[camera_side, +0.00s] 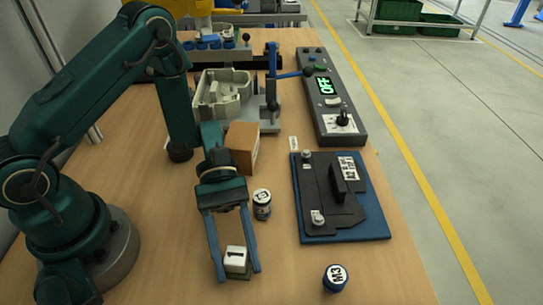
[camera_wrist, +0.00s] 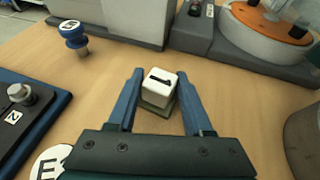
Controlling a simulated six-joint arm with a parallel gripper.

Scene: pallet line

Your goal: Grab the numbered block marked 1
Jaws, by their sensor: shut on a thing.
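The block marked 1 (camera_side: 235,256) is a small cube with a white top and a black numeral. It is near the front of the wooden table in the side view. My gripper (camera_side: 238,270) points down with one blue finger on each side of the block, shut on it. In the wrist view the block (camera_wrist: 158,86) sits between the two blue fingers of my gripper (camera_wrist: 159,74), with a darker lower part below its white top. I cannot tell whether the block is clear of the table.
A labelled round canister (camera_side: 262,205) stands close behind my gripper. A blue-sided M3 canister (camera_side: 335,277) is to the right. A cardboard box (camera_side: 242,148) stands behind the gripper. A blue plate fixture (camera_side: 375,222) and a control panel reading OFF (camera_side: 323,110) lie on the right.

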